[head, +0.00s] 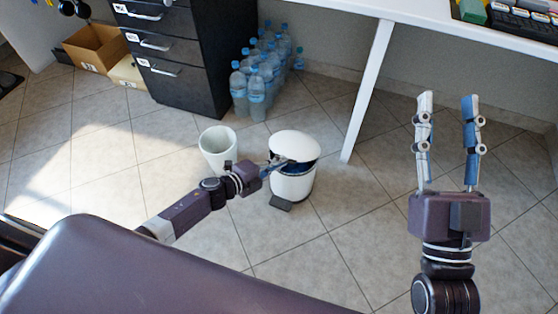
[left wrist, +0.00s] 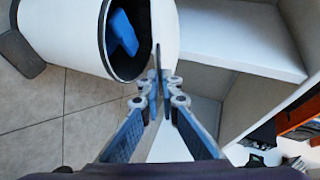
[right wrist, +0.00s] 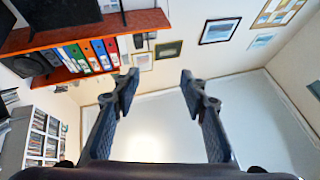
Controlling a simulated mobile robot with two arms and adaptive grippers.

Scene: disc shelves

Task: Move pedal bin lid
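The white pedal bin (head: 292,188) stands on the tiled floor with a dark pedal (head: 281,203) at its front. Its domed white lid (head: 296,144) is tilted partly open, showing a dark inside. In the left wrist view, the bin's opening (left wrist: 108,60) holds a blue item (left wrist: 122,32), and the lid (left wrist: 166,28) stands beside the opening. My left gripper (head: 272,163) is at the lid's left edge with its fingers together; the left wrist view shows the fingertips (left wrist: 160,72) by the lid. My right gripper (head: 446,96) is raised, open and empty.
A white open bin (head: 217,150) stands close to the left of the pedal bin, beside my left forearm. Several water bottles (head: 257,90) stand behind, next to a dark drawer cabinet (head: 172,60). A white table leg (head: 366,92) is at the right rear. The floor in front is clear.

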